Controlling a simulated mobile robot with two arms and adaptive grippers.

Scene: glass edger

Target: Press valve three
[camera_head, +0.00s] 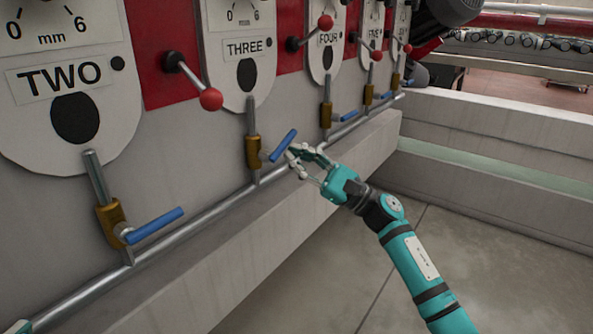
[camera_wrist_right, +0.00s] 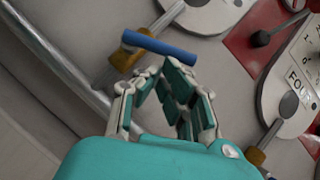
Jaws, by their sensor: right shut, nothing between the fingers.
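Valve three has a brass body (camera_head: 252,152) on the pipe below the THREE plate (camera_head: 247,48). Its blue handle (camera_head: 283,145) slants up to the right, more steeply than the handle of valve two. My right gripper (camera_head: 292,152) is shut and empty, with its fingertips close to the handle on its right side. In the right wrist view the blue handle (camera_wrist_right: 158,45) lies just beyond the fingertips of the gripper (camera_wrist_right: 164,68). I cannot tell whether they touch.
Valve two (camera_head: 110,222) with its blue handle (camera_head: 155,226) is nearer at left. More blue-handled valves (camera_head: 326,115) stand beyond valve three. A red-knobbed lever (camera_head: 210,98) juts out above. A horizontal pipe (camera_head: 200,222) and ledge run below. The floor (camera_head: 450,265) at right is clear.

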